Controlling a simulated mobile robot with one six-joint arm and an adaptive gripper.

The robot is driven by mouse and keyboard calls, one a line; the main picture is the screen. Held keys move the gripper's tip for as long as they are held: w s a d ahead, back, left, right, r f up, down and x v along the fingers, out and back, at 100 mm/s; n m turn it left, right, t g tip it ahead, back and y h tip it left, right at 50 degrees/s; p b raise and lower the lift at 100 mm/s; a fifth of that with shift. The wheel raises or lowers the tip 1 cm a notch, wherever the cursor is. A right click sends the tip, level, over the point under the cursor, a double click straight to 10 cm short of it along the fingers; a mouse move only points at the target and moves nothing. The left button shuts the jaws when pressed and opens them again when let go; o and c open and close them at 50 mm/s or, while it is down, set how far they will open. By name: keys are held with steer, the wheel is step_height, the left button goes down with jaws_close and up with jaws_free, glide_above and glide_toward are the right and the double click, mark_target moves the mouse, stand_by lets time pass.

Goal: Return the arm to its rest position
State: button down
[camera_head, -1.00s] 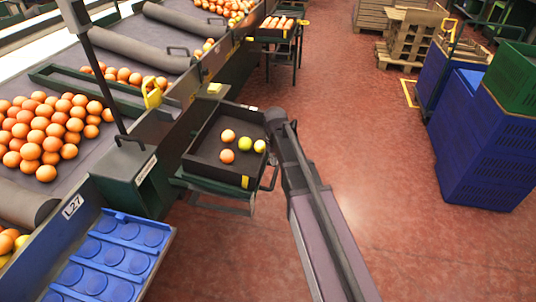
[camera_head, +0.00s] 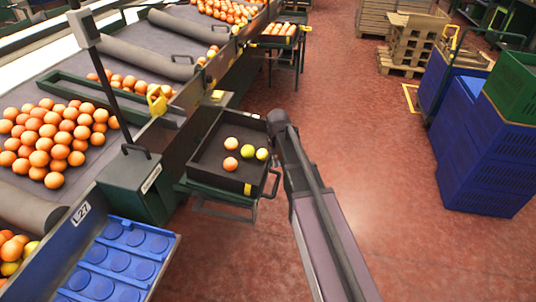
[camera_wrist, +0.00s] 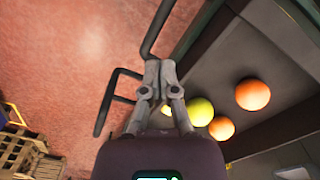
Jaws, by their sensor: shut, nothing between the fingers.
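My arm (camera_head: 325,235) reaches from the bottom of the head view to the right edge of a dark tray (camera_head: 205,163). In that view its far end hides my gripper. In the wrist view my gripper (camera_wrist: 160,64) is shut and empty, its fingertips beside the tray's side. The tray holds an upper orange (camera_head: 231,144), a lower orange (camera_head: 230,163), a green-yellow fruit (camera_head: 247,152) and a yellow fruit (camera_head: 262,154). In the wrist view a finger partly hides one yellow fruit.
A conveyor with many oranges (camera_head: 60,140) runs along the left. A blue tray with round pads (camera_head: 120,262) is at lower left. Blue crates (camera_head: 485,150) and wooden pallets (camera_head: 410,45) stand at right. The red floor (camera_head: 400,200) between is clear.

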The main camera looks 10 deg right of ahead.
steer(key=s+d+m, duration=0.1)
steer(key=s+d, duration=0.2)
steer(key=s, duration=0.6)
steer(key=s+d+m, duration=0.1)
steer(key=s+d, duration=0.1)
steer(key=s, duration=0.7)
step_height(320, 180, up, 16)
steer(key=p, duration=1.6)
steer(key=shift+d, duration=0.15)
steer(key=shift+w, duration=0.1)
